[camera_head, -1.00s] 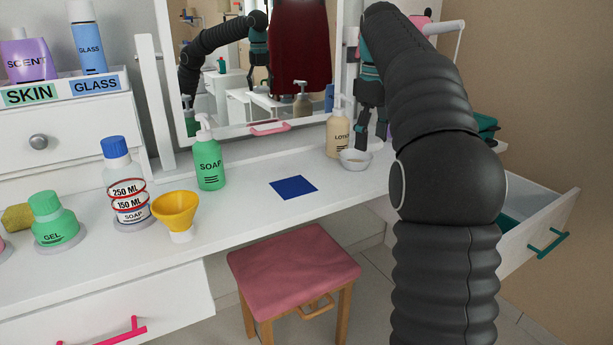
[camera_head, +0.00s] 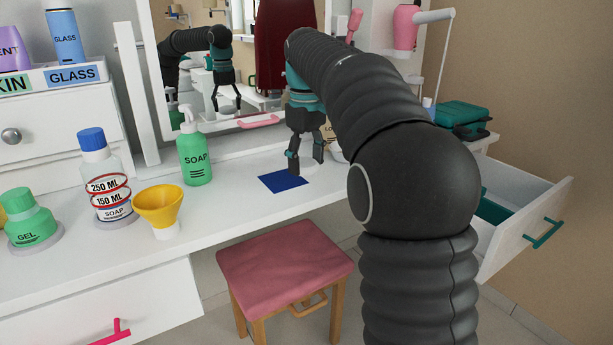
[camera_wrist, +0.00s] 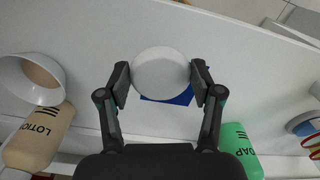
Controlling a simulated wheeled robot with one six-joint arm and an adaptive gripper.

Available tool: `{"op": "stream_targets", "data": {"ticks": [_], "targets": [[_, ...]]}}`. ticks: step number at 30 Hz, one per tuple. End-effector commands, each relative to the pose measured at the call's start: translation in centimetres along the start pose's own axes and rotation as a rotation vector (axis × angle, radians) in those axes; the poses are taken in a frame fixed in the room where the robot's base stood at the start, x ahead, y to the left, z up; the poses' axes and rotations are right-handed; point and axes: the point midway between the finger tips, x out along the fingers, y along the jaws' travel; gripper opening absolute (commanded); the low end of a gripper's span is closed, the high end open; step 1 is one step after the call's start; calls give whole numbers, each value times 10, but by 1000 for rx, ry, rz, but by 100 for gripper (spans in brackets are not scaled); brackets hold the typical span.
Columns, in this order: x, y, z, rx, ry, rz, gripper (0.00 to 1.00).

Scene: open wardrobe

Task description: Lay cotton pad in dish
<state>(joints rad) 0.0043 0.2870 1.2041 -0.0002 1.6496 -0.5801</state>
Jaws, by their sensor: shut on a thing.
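The cotton pad (camera_wrist: 160,73) is a white round disc between my fingertips in the wrist view. My gripper (camera_head: 306,163) is shut on it, above the desk by the blue square (camera_head: 283,182). The gripper also shows in the wrist view (camera_wrist: 160,78), where the pad covers part of the blue square (camera_wrist: 172,97). The dish, a white round bowl (camera_wrist: 14,84) with a beige inside, stands at the left of the wrist view, apart from the gripper. In the head view, my gripper and arm hide most of the dish.
The lotion bottle (camera_wrist: 42,138) is close to the dish. A green soap bottle (camera_head: 194,160) stands left of the blue square, with a yellow funnel (camera_head: 158,205) further left. A mirror (camera_head: 190,80) stands behind. A drawer (camera_head: 520,228) is open at right; a pink stool (camera_head: 285,265) is in front.

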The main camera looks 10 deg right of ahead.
Motion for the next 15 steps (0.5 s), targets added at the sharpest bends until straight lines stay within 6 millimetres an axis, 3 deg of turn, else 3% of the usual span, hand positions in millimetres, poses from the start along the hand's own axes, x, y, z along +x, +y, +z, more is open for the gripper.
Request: {"op": "stream_targets", "data": {"ticks": [6,15], "targets": [[31,0,1,0,-2,-2,54],[36,0,0,0,0,0,54]]}}
